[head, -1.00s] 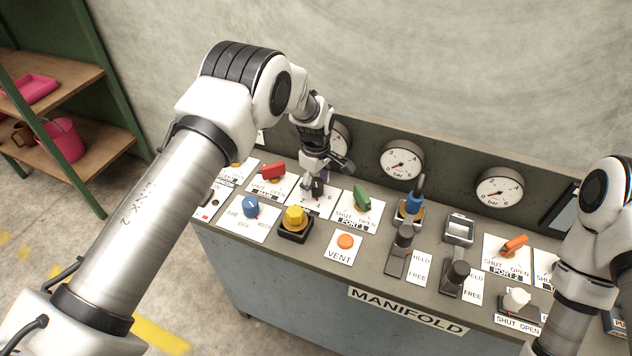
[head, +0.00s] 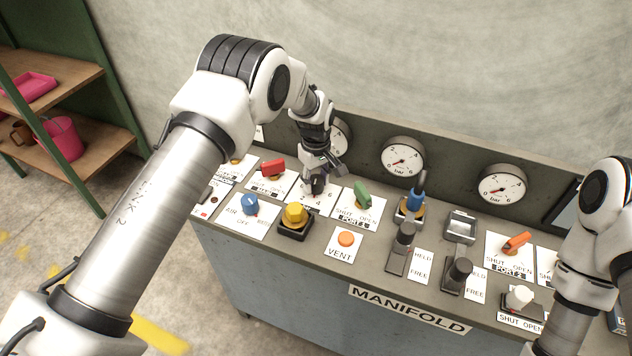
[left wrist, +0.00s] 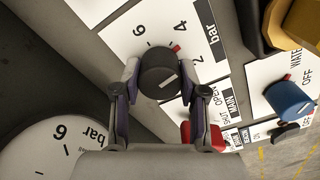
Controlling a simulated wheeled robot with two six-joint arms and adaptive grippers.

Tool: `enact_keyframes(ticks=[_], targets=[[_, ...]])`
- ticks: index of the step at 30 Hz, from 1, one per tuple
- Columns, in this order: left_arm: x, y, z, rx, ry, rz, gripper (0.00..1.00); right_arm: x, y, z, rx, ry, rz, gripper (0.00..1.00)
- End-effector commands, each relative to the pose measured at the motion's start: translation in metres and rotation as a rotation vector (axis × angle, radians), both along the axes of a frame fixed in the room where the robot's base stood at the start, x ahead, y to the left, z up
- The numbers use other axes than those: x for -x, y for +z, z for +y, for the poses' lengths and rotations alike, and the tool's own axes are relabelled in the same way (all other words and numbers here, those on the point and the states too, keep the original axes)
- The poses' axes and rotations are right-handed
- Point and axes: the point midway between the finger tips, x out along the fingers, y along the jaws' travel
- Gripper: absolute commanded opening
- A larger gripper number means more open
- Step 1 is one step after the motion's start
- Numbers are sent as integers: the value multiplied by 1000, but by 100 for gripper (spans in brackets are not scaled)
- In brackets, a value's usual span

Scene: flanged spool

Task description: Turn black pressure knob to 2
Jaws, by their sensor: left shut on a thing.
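The black pressure knob (left wrist: 158,70) sits on a white plate (left wrist: 140,30) marked 2, 4, 6 and bar, seen in the left wrist view. A white line shows on its top, and a small red mark is at its edge near the 4. My left gripper (left wrist: 160,78) has a finger on each side of the knob and is shut on it.
Close around are a red handle (head: 273,167), a green handle (head: 362,195), a yellow knob (head: 295,214) and a blue knob (head: 250,204). Gauges, such as one at the middle (head: 403,157), line the back panel. An orange vent button (head: 346,239) is in front.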

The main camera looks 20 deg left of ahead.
Motion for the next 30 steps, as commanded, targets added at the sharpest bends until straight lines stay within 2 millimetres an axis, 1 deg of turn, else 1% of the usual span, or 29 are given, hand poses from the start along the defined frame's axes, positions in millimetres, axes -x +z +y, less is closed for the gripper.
enact_keyframes(ticks=[1, 6, 18, 24, 30], targets=[[1, -2, 0, 0, -40, 1, 7, 0, -3, 0, 0, 0, 0, 0], [1, -2, 0, 0, -202, 1, 7, 0, -8, 0, 0, 0, 0, 0], [0, -1, 0, 0, -546, 2, 7, 0, -14, 0, 0, 0, 0, 0], [0, -1, 0, 0, -658, 2, 7, 0, -15, 0, 0, 0, 0, 0], [0, -1, 0, 0, -716, 2, 7, 0, -15, 0, 0, 0, 0, 0]])
